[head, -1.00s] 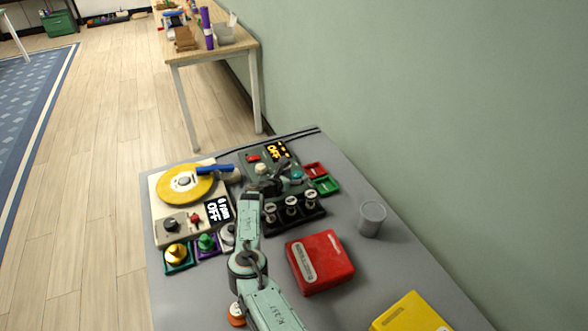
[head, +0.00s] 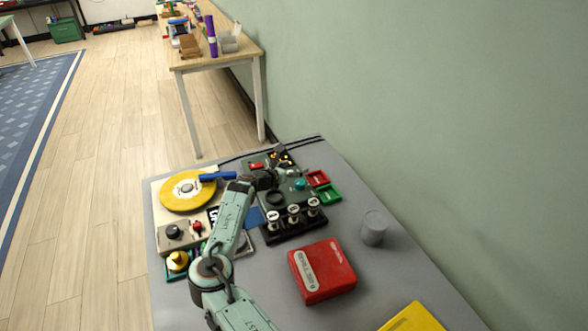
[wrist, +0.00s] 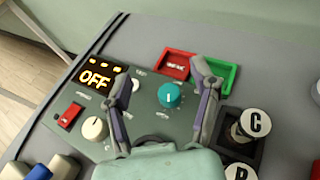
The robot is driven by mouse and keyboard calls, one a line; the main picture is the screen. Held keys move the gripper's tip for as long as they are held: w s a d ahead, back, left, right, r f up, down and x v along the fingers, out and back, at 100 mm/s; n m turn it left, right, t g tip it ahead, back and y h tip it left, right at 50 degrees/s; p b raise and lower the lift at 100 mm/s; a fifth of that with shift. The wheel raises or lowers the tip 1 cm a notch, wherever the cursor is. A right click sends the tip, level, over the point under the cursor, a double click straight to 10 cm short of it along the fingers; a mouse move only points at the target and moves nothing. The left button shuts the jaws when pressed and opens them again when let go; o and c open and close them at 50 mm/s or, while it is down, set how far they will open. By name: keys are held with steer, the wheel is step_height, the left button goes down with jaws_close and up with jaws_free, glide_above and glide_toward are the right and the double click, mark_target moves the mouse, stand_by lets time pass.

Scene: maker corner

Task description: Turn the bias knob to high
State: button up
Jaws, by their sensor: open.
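Another pale round part (wrist: 134,84) is partly behind my left finger. I cannot read which knob is the bias knob. My gripper (wrist: 160,68) is open, its fingers on either side of the teal knob in the picture, with no contact visible. In the head view my gripper (head: 286,173) is over the panel, left of the teal knob (head: 299,184).
A red switch (wrist: 71,115) sits on the panel. Red (wrist: 176,65) and green (wrist: 221,72) trays lie beside it. A black rack (head: 294,222) of lettered pieces, a red box (head: 322,270), a grey cup (head: 374,228) and a yellow turntable disc (head: 188,190) stand nearby.

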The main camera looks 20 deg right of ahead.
mark_target(300, 182)
steer(key=f+n+y, duration=0.1)
steer(key=n, duration=0.1)
steer(key=s+f+n+y, duration=0.1)
steer(key=f+n+y, duration=0.2)
steer(key=n+y, duration=0.1)
steer(key=shift+s+a+f, duration=0.2)
steer(key=shift+s+a, duration=0.2)
steer(key=shift+s+a+r+y, duration=0.1)
steer(key=shift+s+y, duration=0.25)
steer(key=shift+y, duration=0.15)
steer(key=shift+r+m, duration=0.35)
steer(key=shift+m, duration=0.15)
steer(key=shift+d+r+x, duration=0.1)
steer(key=shift+x, duration=1.05)
steer(key=shift+d+r+x, duration=0.1)
steer(key=shift+d+x, duration=0.05)
steer(key=shift+x, duration=0.95)
steer(key=shift+d+r+x, duration=0.1)
steer(key=shift+x, duration=1.05)
jaws_close()
